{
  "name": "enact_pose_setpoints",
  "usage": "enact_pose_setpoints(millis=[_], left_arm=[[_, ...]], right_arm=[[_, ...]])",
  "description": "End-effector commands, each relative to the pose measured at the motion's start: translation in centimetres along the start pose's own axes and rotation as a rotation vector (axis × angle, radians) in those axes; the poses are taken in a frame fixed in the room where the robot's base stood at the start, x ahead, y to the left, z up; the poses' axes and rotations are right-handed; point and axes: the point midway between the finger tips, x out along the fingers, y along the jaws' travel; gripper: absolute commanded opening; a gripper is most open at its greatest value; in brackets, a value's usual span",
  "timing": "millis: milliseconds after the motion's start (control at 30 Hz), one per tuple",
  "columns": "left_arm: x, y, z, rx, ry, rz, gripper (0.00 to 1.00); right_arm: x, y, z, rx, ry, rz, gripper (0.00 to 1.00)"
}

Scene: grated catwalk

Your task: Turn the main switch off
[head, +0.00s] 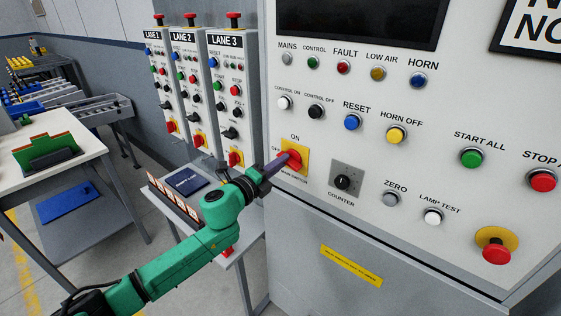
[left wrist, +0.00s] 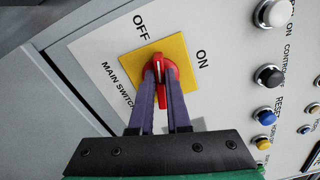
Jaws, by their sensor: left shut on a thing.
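The main switch (head: 293,160) is a red rotary handle on a yellow square plate, on the sloped panel face, marked ON above and OFF at its left. In the left wrist view the red handle (left wrist: 170,73) shows with a white line pointing between the two words, nearer OFF. My left gripper (head: 281,162) reaches it from the left. In the left wrist view its two purple fingers (left wrist: 165,80) are shut on the handle, one on each side, and hide part of it. My right gripper is not in view.
A black counter knob (head: 343,182) sits right of the switch. Push buttons such as the black control-off button (head: 316,112) are above. A red emergency button (head: 496,250) is lower right. Lane boxes (head: 232,100) stand behind at left, above a small table with a blue book (head: 187,181).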

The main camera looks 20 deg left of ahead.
Motion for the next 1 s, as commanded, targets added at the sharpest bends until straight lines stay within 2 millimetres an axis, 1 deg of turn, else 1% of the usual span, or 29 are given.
enact_pose_setpoints(millis=[200,400,600,1000], left_arm=[[0.01,0.06,0.05,-0.158,-0.001,-0.001,0.00],[0.00,0.22,-0.02,-0.250,0.000,0.000,0.00],[0.01,0.28,-0.01,-0.294,-0.001,-0.001,0.00],[0.01,0.30,-0.01,-0.303,-0.001,-0.001,0.00]], right_arm=[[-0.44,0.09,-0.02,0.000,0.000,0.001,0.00],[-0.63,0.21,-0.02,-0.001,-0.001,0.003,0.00],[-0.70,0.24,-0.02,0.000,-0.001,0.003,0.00],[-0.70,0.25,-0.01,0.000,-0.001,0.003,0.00]])
